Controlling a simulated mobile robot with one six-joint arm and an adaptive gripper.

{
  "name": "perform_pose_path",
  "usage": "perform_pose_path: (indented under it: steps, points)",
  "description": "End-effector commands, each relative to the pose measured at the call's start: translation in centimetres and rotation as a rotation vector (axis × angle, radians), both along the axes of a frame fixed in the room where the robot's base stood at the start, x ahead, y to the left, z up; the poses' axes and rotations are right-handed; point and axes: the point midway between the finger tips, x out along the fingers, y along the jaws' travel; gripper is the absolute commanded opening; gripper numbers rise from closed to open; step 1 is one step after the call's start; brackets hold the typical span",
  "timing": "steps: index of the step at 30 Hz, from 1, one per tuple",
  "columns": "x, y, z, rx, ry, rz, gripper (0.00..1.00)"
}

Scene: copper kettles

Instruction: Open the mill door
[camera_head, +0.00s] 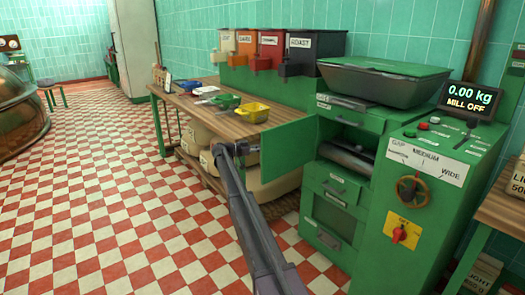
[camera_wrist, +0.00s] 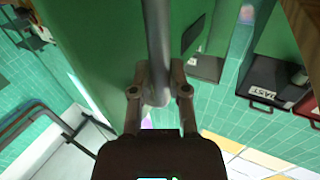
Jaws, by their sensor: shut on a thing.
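The green mill (camera_head: 385,200) stands at the right with its door (camera_head: 288,148) swung outward to the left, away from the opening (camera_head: 348,145). A dark interior with a roller shows in the opening. My gripper (camera_head: 232,150) is at the door's free left edge. In the wrist view, my gripper (camera_wrist: 158,98) has its two fingers closed around a grey bar handle (camera_wrist: 158,45), in front of the green door panel (camera_wrist: 100,45).
A wooden table (camera_head: 190,108) with a yellow scoop (camera_head: 251,112) and other small items stands behind the door, with sacks (camera_head: 197,135) under it. A display (camera_head: 467,97) reads 0.00 kg, MILL OFF. The checkered floor (camera_head: 100,200) at the left is clear.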

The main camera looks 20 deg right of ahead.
Motion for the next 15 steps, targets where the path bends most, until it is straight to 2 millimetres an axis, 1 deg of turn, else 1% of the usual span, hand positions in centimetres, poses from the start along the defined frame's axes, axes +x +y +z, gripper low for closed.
perform_pose_path:
  steps: [6,7,8,9,10,11,15]
  points:
    - [-0.17,-0.32,-0.02,0.001,0.001,-0.005,0.00]
    - [-0.17,-0.36,-0.02,0.001,0.001,-0.005,0.24]
    - [-0.18,-0.39,-0.02,0.001,0.001,-0.005,0.33]
    - [-0.18,-0.43,-0.02,0.001,0.001,-0.006,0.45]
    - [-0.19,-0.44,-0.02,0.001,0.001,-0.006,0.54]
    - [-0.19,-0.45,-0.02,0.001,0.000,-0.006,0.57]
    - [-0.18,-0.49,-0.01,0.001,0.000,-0.006,0.57]
